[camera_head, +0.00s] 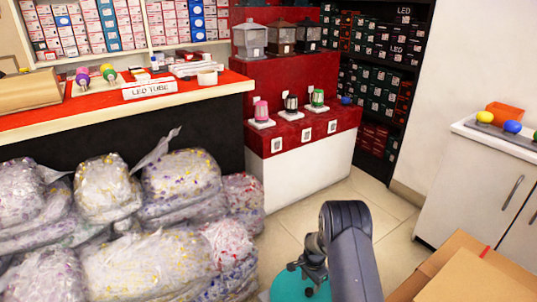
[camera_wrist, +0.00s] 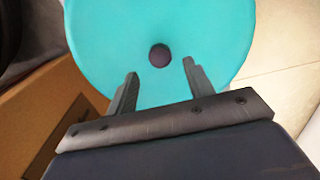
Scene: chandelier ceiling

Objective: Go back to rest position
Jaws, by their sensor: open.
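My gripper (camera_wrist: 159,77) is open in the wrist view, its two dark fingers spread apart with nothing between them. It points down over a round teal disc (camera_wrist: 105,35) with a dark knob in the middle. In the head view my arm is folded at the lower centre, and the teal disc (camera_head: 285,288) shows partly below it.
Bulging plastic bags (camera_head: 130,265) are piled at the left. A red and white display stand (camera_head: 310,170) holds several lanterns. A cardboard box (camera_head: 465,278) is close at the lower right, by a white cabinet (camera_head: 470,195). Tiled floor (camera_head: 375,200) is clear in the middle.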

